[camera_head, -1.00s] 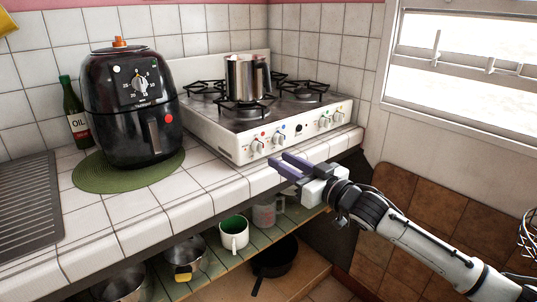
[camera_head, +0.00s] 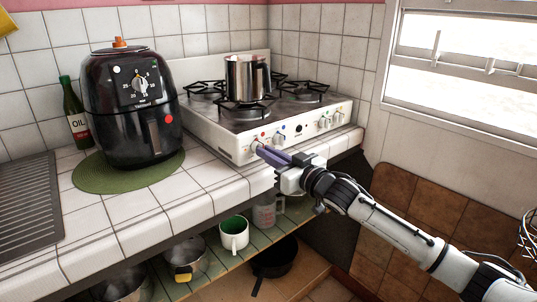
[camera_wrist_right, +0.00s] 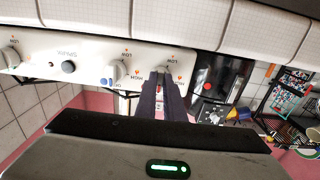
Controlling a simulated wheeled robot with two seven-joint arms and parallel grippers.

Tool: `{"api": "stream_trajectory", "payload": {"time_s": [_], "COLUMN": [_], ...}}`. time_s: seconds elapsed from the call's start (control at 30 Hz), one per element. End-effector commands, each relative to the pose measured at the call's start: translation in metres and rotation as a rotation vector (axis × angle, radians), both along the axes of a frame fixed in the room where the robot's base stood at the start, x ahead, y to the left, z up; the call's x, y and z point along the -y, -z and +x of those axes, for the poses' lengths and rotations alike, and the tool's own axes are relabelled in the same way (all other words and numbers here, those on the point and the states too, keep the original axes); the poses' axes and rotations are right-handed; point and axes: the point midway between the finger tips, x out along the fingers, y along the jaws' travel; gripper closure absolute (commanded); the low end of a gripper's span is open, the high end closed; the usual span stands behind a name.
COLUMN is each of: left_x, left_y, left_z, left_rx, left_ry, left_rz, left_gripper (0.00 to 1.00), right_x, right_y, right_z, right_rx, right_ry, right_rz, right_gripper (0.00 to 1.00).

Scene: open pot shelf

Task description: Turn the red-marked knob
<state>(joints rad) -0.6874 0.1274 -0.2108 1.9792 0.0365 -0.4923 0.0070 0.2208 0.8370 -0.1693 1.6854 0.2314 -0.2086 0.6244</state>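The white stove (camera_head: 225,133) stands on the tiled counter with a row of knobs along its front. The red-marked knob (camera_head: 254,144) is the leftmost one, with a red dot just above it. My right gripper (camera_head: 262,149) reaches it from the lower right, its two purple-grey fingers close together at the knob. In the right wrist view the fingertips sit on both sides of this knob (camera_wrist_right: 161,71) and hide most of it. The fingers look shut on it. How far the knob is turned cannot be told. My left gripper is not in view.
A blue-marked knob (camera_head: 278,138) is close beside on the right. A steel pot (camera_head: 243,78) stands on a burner. A black air fryer (camera_head: 130,110) stands left on a green mat (camera_head: 88,178). The counter's front edge and a shelf with a mug (camera_head: 234,234) lie below.

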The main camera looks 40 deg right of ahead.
Motion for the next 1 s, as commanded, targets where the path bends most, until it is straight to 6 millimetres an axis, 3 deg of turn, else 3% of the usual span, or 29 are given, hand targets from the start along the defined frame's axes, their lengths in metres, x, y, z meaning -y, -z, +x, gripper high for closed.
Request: {"api": "stream_trajectory", "payload": {"time_s": [0.23, 0.4, 0.57, 0.8, 0.83, 0.9, 1.0], "left_x": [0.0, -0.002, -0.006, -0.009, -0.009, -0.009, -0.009], "left_y": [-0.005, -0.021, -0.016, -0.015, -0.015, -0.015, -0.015], "left_z": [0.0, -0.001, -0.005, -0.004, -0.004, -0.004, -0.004], "left_rx": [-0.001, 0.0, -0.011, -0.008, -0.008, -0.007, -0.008], "left_ry": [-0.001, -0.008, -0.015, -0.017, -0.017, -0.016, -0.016], "left_rz": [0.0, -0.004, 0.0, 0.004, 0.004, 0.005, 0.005], "left_gripper": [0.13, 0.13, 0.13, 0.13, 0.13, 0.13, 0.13], "right_x": [0.0, 0.001, 0.001, 0.001, 0.001, 0.001, 0.001], "right_y": [-0.002, -0.004, -0.001, 0.0, 0.0, 0.0, 0.0], "right_z": [0.0, 0.0, 0.0, 0.0, 0.0, 0.0, 0.0], "right_rx": [0.001, 0.012, 0.023, 0.025, 0.025, 0.025, 0.025], "right_ry": [0.0, 0.0, 0.0, -0.001, -0.001, -0.001, -0.001], "right_rz": [-0.028, -0.209, -0.312, -0.315, -0.315, -0.314, -0.314], "right_gripper": [1.0, 1.0, 1.0, 1.0, 0.88, 0.76, 0.73]}}
